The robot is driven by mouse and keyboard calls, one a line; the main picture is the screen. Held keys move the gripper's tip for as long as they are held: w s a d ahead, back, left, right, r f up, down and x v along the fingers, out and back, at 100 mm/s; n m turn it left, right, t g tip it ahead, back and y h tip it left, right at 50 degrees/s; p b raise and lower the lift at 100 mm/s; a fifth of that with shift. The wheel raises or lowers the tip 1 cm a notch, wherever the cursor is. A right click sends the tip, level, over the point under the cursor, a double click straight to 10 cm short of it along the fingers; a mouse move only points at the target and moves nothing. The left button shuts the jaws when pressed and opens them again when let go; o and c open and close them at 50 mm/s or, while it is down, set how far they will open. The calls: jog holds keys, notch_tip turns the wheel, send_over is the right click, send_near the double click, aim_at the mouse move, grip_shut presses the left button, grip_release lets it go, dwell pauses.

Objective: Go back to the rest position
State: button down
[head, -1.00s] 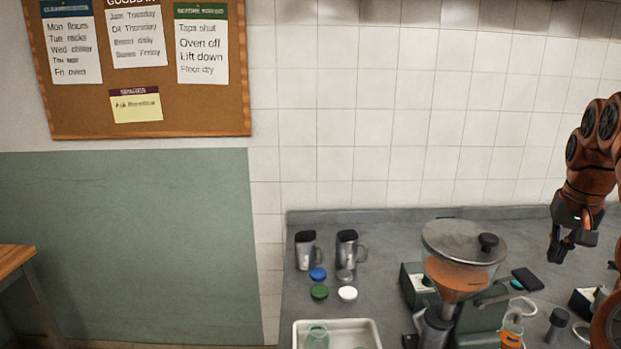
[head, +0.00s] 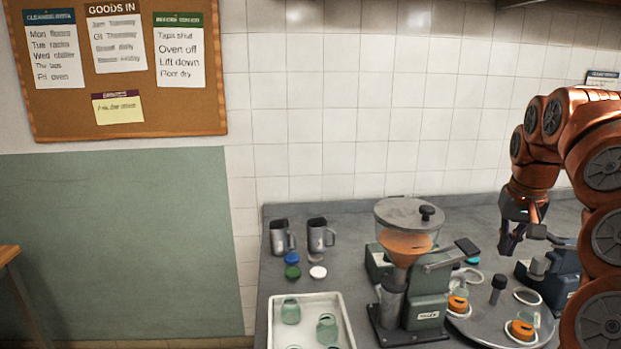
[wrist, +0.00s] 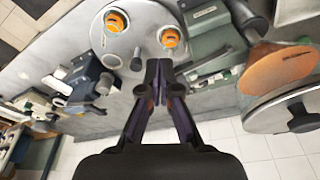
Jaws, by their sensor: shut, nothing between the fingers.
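My gripper (head: 512,240) hangs at the right in the head view, above the counter and behind the round turntable, with its fingers pointing down. In the wrist view my gripper (wrist: 157,88) has its fingers together and nothing between them. It is apart from the counter things. My orange arm comes in from the right edge of the head view.
A filling machine (head: 412,270) with an orange-filled hopper stands left of my gripper. The turntable (head: 485,335) carries orange-banded jars (head: 458,304) and white rings. A white tray (head: 338,299) holds green-tinted jars. Two metal jugs (head: 318,236) and several lids stand behind it.

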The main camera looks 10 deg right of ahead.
jog(key=s+a+f+n+g, duration=0.1)
jog(key=s+a+f+n, duration=0.15)
jog(key=a, duration=0.85)
jog(key=s+a+f+n, duration=0.2)
jog(key=s+a+n, duration=0.1)
jog(key=a, duration=0.9)
jog(key=s+a+f+g, duration=0.1)
jog(key=s+a+f, duration=0.2)
jog(key=s, duration=0.3)
jog(key=s+a+f+g, duration=0.1)
jog(key=s+a+f, duration=0.2)
jog(key=s+f, duration=0.2)
jog(key=s+a+f+y, duration=0.1)
jog(key=s+a+f, duration=0.2)
jog(key=s+f, duration=0.2)
jog(key=s, duration=0.3)
jog(key=shift+a+n+g, duration=0.25)
jog(key=shift+n+g, duration=0.1)
jog(key=shift+g, duration=0.05)
